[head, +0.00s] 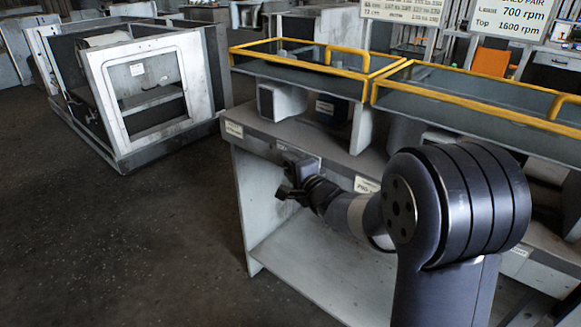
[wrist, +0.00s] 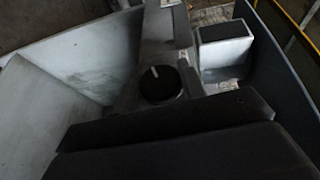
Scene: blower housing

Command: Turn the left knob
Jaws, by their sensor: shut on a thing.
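A round black knob (wrist: 160,84) with a white pointer mark shows in the wrist view, just beyond the dark jaws of my gripper (wrist: 178,132). The mark points up and slightly left in that view. In the head view my gripper (head: 287,188) is at the front of the grey bench (head: 262,133), near a small panel (head: 298,158). The jaws are shut on a knob, but they hide the grip itself. I cannot tell whether it is the knob with the visible mark. No knob can be made out in the head view.
Yellow rails (head: 300,65) edge the glass-topped covers above the bench. A white bench side wall (head: 243,205) stands left of my gripper, with an open lower shelf (head: 310,265) below. A grey machine housing (head: 150,85) stands at the back left. The floor at left is clear.

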